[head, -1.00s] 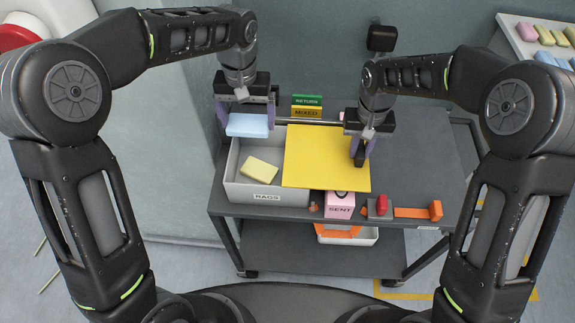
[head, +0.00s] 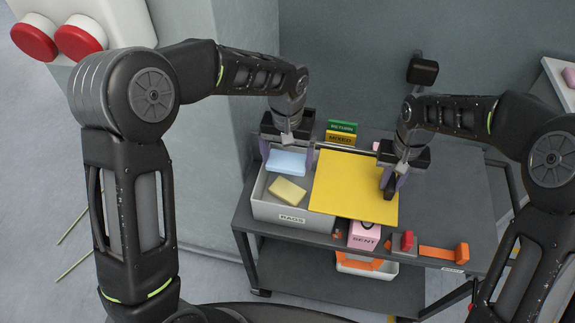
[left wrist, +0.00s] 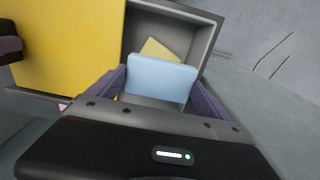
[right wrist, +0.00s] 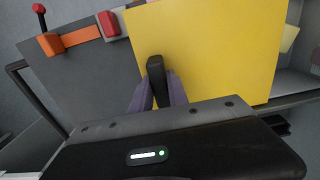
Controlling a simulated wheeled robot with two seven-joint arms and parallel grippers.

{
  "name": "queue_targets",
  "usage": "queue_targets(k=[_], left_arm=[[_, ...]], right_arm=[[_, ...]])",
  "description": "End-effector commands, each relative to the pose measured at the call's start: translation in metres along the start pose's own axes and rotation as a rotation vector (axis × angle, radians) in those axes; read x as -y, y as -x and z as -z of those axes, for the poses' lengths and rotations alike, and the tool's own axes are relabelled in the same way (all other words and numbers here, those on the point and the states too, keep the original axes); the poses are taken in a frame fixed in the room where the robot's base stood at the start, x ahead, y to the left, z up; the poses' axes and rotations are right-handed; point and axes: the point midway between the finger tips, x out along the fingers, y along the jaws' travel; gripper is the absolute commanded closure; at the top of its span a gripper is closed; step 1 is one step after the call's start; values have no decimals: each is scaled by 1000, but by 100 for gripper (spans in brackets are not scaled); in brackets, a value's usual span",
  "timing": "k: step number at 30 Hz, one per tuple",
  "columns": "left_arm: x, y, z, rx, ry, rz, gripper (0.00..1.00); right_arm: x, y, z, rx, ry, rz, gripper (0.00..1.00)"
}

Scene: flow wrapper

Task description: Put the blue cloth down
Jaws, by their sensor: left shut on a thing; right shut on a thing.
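The blue cloth (head: 286,162) is a folded light-blue pad. It also shows in the left wrist view (left wrist: 160,78), between the fingers of my left gripper (head: 288,150), which is shut on it. The cloth is over the rags bin (head: 290,214), at its back part; a small gap below it cannot be judged. A yellow cloth (head: 287,191) lies in the bin, in front of the blue one. My right gripper (right wrist: 157,90) is shut on the black handle (right wrist: 156,75) of a flat yellow panel (head: 350,185), which lies just right of the bin's opening.
A pink SENT box (head: 363,236) stands under the panel's front edge. Green RETURN and yellow MIXED signs (head: 341,132) stand behind. The cart's right top (head: 460,195) is clear.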

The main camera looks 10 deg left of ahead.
Motion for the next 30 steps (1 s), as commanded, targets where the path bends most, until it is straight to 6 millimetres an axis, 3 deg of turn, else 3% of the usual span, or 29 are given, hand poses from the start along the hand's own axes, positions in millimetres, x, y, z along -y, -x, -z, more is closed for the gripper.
queue_targets(k=[5,14,30], left_arm=[[0,-1,0,0,0,0,48],[0,-36,0,1,-1,1,48],[0,-44,0,0,0,0,48]], right_arm=[[-1,1,2,-4,-1,-1,100],[-1,1,2,-4,-1,-1,100],[-1,1,2,-4,-1,-1,100]])
